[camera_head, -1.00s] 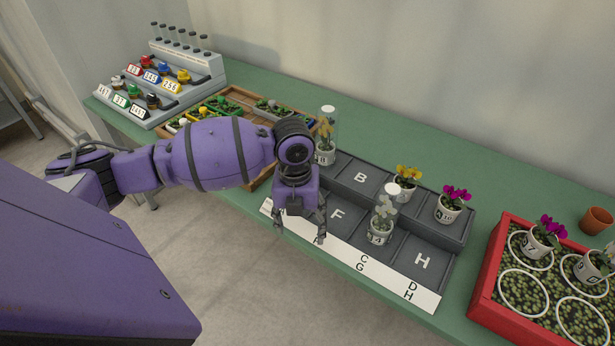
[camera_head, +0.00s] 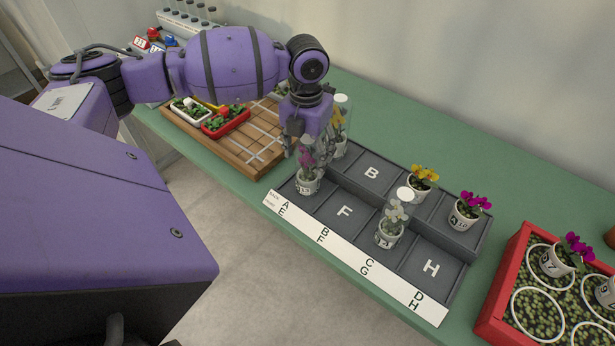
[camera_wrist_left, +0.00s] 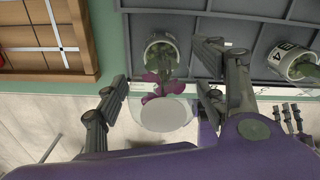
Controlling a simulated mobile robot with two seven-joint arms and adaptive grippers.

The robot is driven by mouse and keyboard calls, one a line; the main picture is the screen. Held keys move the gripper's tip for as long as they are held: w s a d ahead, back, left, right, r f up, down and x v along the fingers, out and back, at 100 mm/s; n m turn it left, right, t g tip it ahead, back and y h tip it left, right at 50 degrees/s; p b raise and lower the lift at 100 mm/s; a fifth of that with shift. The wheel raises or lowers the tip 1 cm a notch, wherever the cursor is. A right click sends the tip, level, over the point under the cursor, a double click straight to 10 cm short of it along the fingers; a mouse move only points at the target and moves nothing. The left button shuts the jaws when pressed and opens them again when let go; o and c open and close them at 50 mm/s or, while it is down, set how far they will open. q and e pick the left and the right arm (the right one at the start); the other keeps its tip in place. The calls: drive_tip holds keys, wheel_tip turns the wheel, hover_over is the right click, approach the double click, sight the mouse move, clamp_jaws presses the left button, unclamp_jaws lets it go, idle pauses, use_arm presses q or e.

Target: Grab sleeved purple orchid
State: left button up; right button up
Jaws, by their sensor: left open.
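The sleeved purple orchid (camera_head: 308,180) stands upright in a white pot in cell E, the front left cell of the grey tiered rack (camera_head: 345,212). Its clear sleeve and purple flower are partly covered by my left gripper (camera_head: 303,148) in the head view. The fingers are open, with gaps to the sleeve on both sides.
A sleeved white orchid (camera_head: 390,228) stands in cell G, a sleeved yellow one (camera_head: 341,128) at the back left. Yellow (camera_head: 422,180) and purple (camera_head: 466,210) unsleeved orchids stand behind. A wooden tray (camera_head: 250,150) is left, a red-walled tray (camera_head: 500,280) right. Cells F and H are empty.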

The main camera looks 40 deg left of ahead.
use_arm(q)
wheel_tip(320, 180, down, 3)
clamp_jaws()
idle(0.5)
